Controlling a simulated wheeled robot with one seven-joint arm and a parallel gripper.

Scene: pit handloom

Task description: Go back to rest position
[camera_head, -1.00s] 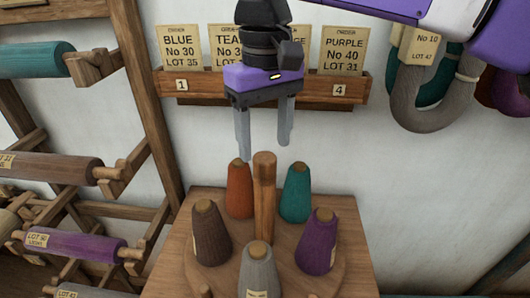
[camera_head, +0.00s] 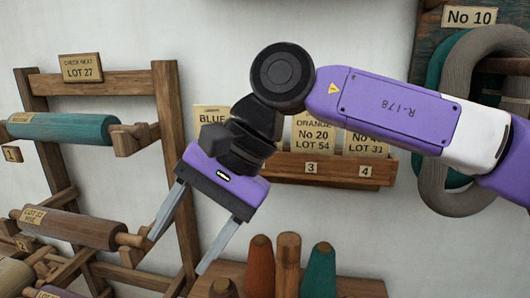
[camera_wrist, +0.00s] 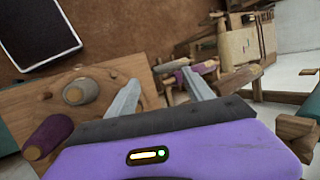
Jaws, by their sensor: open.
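My gripper (camera_head: 178,243) is open and empty, its two long grey fingers spread apart and pointing down to the left in the head view. It hangs in the air between the wooden rack at left and the cone stand. In the wrist view the gripper (camera_wrist: 165,92) also shows nothing between its fingers. My purple arm reaches in from the right and bends down at the wrist.
A rack with a teal roll (camera_head: 62,128) and a brown roll (camera_head: 66,228) stands at left. A card holder (camera_head: 335,172) is on the wall behind my gripper. An orange cone (camera_head: 260,265) and a teal cone (camera_head: 319,270) stand below. Grey yarn (camera_head: 447,185) hangs at right.

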